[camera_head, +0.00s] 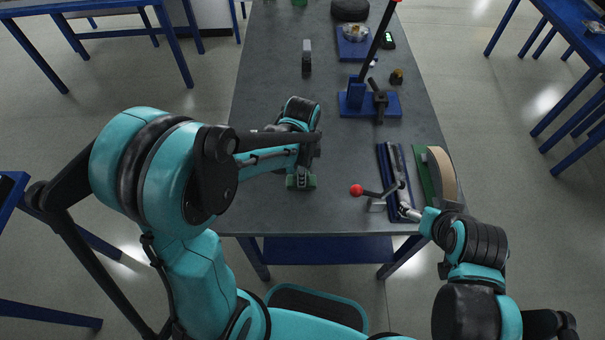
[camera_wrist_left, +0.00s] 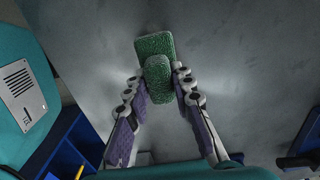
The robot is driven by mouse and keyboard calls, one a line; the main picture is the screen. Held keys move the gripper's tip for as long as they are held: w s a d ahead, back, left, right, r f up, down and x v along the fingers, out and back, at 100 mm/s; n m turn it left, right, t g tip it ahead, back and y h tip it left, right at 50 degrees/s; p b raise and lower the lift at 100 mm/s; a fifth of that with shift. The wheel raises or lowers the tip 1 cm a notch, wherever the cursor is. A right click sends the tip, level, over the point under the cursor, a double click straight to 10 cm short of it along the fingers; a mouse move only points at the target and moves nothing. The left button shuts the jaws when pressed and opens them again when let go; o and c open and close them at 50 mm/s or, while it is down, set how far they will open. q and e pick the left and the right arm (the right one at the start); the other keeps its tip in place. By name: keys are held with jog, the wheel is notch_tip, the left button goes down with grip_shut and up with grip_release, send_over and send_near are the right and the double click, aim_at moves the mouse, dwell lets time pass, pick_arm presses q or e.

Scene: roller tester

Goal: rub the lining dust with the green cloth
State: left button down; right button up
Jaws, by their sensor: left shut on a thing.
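The green cloth (camera_head: 301,182) is at the near part of the grey table, under my left gripper (camera_head: 302,170). In the left wrist view, the left gripper (camera_wrist_left: 161,84) is shut on the green cloth (camera_wrist_left: 154,46), a folded pad whose far end extends past the fingertips. I cannot tell if the cloth touches the table top. I cannot make out the lining dust in either view. My right gripper (camera_head: 408,212) is at the table's near right, beside a red-knobbed lever; its fingers are too small to read.
A red-knobbed lever (camera_head: 357,190) stands near a blue fixture (camera_head: 385,165). A tan curved strip (camera_head: 444,174) lies on a green base at the right edge. A blue stand (camera_head: 355,95) with a black post is farther back. The table's left side (camera_head: 258,190) is clear.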

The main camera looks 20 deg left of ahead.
pick_arm(q)
jog(key=shift+w+d, duration=0.25)
jog(key=shift+d, duration=0.45)
jog(key=shift+w+d, duration=0.2)
jog(key=shift+d, duration=0.5)
jog(key=shift+s+a, duration=0.25)
jog(key=shift+a, duration=0.6)
jog(key=shift+s+a, duration=0.2)
jog(key=shift+a, duration=0.55)
jog(key=shift+w+d+f+b, duration=0.15)
jog(key=shift+d+b, duration=0.15)
jog(key=shift+d, duration=0.5)
jog(key=shift+w+d, duration=0.3)
jog(key=shift+d, duration=0.5)
jog(key=shift+s+a+r, duration=0.1)
jog(key=shift+a+r, duration=0.05)
jog(key=shift+a, duration=0.25)
jog(key=shift+s+a+r, duration=0.1)
jog(key=shift+a, duration=0.3)
jog(key=shift+s+a+f, duration=0.15)
jog(key=shift+s+a, duration=0.1)
jog(key=shift+a, duration=0.5)
